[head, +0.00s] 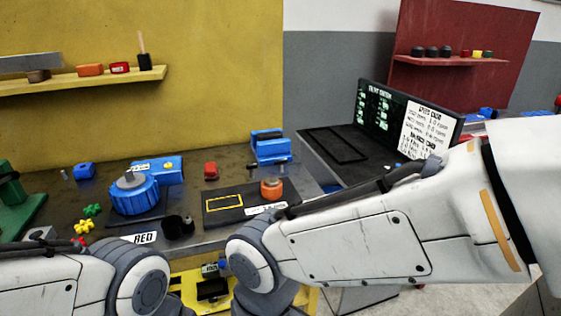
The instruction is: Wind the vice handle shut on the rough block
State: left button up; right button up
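A blue, vice-like device (270,147) stands at the back right of the grey workbench. A larger blue round unit (135,193) with a grey top, which looks like the positioner, sits left of the bench's middle. I cannot make out a winding handle or the rough block for certain. My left arm comes in at the lower left and my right arm crosses from the right. Both bend out of sight at the bottom edge, so neither gripper shows.
A dark tray (225,204) with a yellow outline and an orange round part (271,188) lie on the bench. A yellow fixture (185,284) lies below the bench front. A screen (408,120) stands right.

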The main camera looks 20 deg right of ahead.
aim_at(280, 162)
jog(key=z, duration=0.5)
jog(key=k, duration=0.6)
jog(key=z, duration=0.9)
jog(key=i, duration=1.8)
jog(key=u, duration=1.3)
jog(key=i, duration=0.7)
jog(key=u, duration=0.6)
